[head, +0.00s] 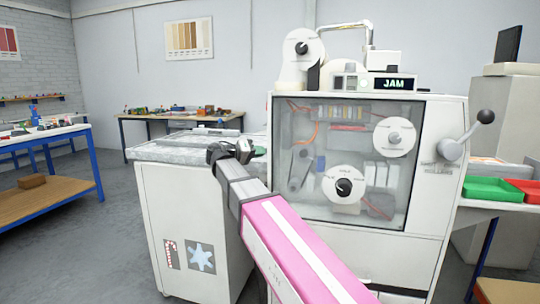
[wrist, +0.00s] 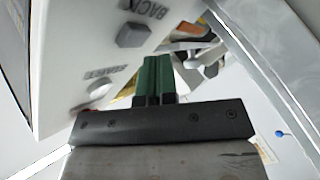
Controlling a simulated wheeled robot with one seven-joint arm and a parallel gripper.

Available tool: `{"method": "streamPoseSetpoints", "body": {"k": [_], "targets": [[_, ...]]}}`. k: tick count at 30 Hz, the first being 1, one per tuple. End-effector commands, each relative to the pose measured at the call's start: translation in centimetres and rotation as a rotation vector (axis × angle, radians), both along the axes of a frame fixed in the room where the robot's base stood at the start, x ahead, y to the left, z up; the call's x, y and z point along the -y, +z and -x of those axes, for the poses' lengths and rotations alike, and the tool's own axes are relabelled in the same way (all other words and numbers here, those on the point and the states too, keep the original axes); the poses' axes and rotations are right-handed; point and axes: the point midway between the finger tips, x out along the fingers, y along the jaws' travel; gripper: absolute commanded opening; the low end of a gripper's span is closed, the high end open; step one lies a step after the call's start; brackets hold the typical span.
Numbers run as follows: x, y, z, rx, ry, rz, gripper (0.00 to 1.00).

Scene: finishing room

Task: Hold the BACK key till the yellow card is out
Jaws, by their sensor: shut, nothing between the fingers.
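The BACK key (wrist: 132,35) is a grey block on a pale panel (wrist: 70,45), with its label beside it, in the wrist view. My gripper (wrist: 158,62) has green fingers closed together, with nothing between them. The fingertips are just below and right of the BACK key in the picture and do not cover it; I see no contact. A second, paler key (wrist: 98,92) with a blurred label lies left of the fingers. A yellow sliver (wrist: 124,97) shows beside the fingers; I cannot tell whether it is the card. In the head view my gripper (head: 258,151) is over the low cabinet, its tips small.
The white machine (head: 285,220) has a glass front, reels and a display (head: 393,83) reading JAM. A lever (head: 465,137) sticks out at its right. The low cabinet (head: 190,225) stands left of it. Green (head: 490,189) and red trays are at the right. Open floor lies left.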

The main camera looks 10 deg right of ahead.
Motion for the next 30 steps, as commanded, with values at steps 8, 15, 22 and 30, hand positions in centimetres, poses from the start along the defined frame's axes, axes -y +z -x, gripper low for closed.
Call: {"method": "streamPoseSetpoints", "body": {"k": [8, 15, 22, 30], "targets": [[0.5, 0.0, 0.2, 0.000, -0.001, -0.001, 0.00], [0.8, 0.0, 0.3, 0.000, 0.000, 0.000, 0.00], [0.8, 0.0, 0.3, 0.000, 0.000, 0.000, 0.00], [1.0, 0.0, 0.4, 0.000, 0.000, 0.000, 0.00]]}}
